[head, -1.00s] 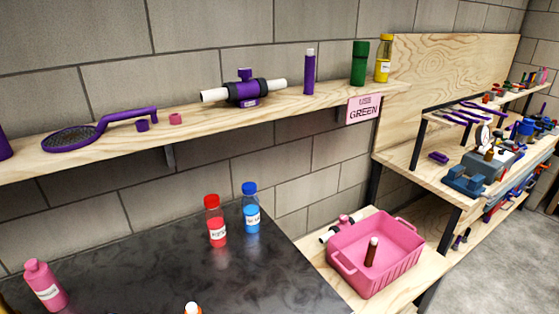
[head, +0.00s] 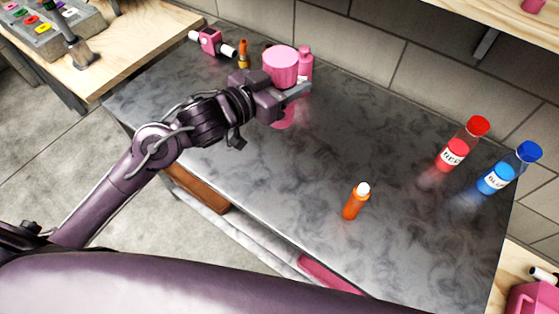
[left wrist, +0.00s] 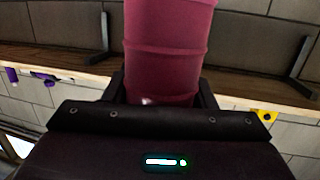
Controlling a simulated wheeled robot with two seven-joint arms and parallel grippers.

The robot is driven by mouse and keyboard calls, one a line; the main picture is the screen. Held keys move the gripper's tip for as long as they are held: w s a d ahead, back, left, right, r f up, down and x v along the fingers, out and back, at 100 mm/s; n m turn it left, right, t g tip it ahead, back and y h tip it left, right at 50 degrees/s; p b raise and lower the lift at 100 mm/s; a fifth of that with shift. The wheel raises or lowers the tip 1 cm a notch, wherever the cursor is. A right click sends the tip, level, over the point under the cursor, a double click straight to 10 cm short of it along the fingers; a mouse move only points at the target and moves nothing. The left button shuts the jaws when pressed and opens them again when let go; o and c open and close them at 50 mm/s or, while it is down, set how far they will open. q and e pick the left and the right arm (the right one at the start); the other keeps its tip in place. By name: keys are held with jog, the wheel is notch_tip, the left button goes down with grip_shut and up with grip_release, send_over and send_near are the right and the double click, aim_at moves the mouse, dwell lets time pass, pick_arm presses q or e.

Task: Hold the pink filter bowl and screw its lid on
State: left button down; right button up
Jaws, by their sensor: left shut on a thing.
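My left gripper (head: 290,94) is shut on the pink filter bowl (head: 280,66), a wide cylinder above the far part of the dark table. In the left wrist view the bowl (left wrist: 167,50) stands between both fingers and shows faint rings. A pink patch shows on the table below the gripper; I cannot tell if it is a reflection. A pink fitting with white pipe ends (head: 210,41) lies at the table's far left. I cannot pick out a separate lid. My right gripper is not in view.
A pink bottle (head: 306,62) stands close to the bowl's right. An orange bottle (head: 356,202), a red one (head: 462,145) and a blue one (head: 508,168) stand on the dark table (head: 420,230). A small orange-brown item (head: 243,54) is near the fitting. The table's middle is clear.

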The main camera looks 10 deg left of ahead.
pick_arm(q)
jog(key=shift+a+r, duration=0.2)
jog(key=shift+a, duration=0.05)
jog(key=shift+s+a, duration=0.1)
jog(key=shift+a, duration=0.1)
notch_tip(320, 180, down, 16)
jog(key=shift+f+p, duration=0.15)
jog(key=shift+p, duration=0.2)
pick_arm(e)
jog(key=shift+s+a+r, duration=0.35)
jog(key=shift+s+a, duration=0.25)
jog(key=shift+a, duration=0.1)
pick_arm(q)
jog(key=shift+d, duration=0.1)
notch_tip(320, 180, down, 4)
jog(key=shift+r, duration=0.1)
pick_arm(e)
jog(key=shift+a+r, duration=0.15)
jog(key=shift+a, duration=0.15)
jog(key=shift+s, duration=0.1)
